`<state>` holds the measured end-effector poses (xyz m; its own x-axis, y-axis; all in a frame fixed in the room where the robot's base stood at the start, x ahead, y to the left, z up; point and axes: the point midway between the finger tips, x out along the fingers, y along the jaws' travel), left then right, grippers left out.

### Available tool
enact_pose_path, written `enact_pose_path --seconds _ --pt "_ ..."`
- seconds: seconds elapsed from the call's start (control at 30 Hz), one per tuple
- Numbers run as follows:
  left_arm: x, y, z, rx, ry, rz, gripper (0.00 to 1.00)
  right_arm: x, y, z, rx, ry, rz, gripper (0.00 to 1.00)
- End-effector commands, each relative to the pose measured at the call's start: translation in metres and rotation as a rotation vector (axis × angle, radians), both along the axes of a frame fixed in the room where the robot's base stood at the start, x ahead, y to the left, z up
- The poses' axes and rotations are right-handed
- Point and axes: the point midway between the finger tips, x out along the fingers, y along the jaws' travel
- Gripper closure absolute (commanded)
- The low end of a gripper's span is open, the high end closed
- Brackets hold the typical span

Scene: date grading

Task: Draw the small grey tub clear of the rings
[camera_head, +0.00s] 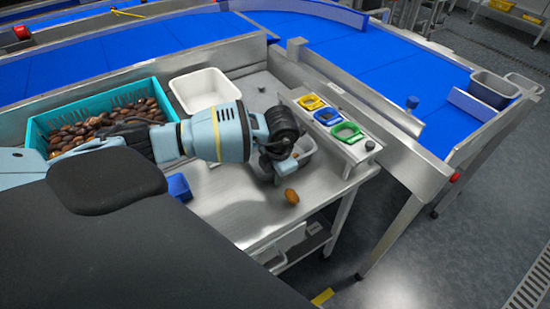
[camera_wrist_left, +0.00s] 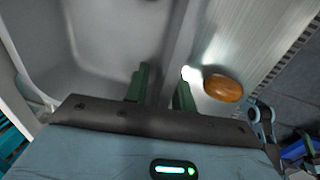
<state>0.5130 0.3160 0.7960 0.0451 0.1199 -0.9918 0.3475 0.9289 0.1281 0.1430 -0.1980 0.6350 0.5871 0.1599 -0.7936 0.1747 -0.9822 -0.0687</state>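The small grey tub (camera_head: 303,146) stands on the steel bench, beside the rail with the rings, partly hidden by my left gripper (camera_head: 280,160). In the left wrist view its pale grey inside (camera_wrist_left: 85,40) fills the upper left. My left gripper's two green fingers (camera_wrist_left: 162,92) are apart, one on each side of the tub's rim. I see no clear grip on the wall. The yellow ring (camera_head: 311,102), blue ring (camera_head: 327,116) and green ring (camera_head: 347,132) lie in a row on the metal rail just right of the tub.
A brown date (camera_head: 291,196) lies on the bench in front of the tub, close to my fingers. A teal crate of dates (camera_head: 105,94), a white tub (camera_head: 205,90) and a blue block (camera_head: 179,187) stand to the left. The bench's front edge is near.

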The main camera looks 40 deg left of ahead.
Motion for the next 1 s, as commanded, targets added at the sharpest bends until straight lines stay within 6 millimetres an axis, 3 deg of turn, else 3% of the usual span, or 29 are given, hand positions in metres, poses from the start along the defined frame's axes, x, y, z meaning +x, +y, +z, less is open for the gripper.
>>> enact_pose_path --seconds 0.37,0.8,1.0 --pt "0.0 -0.001 0.005 -0.001 -0.002 0.0 0.71 0.001 0.0 0.001 0.0 -0.002 0.0 0.55" --pt "-0.002 -0.008 0.067 0.0 -0.003 0.0 0.71 0.004 0.0 0.005 0.0 -0.009 0.0 0.55" --pt "-0.003 -0.009 0.077 0.0 0.0 0.0 0.71 0.004 0.0 0.005 0.0 -0.01 0.0 0.55"
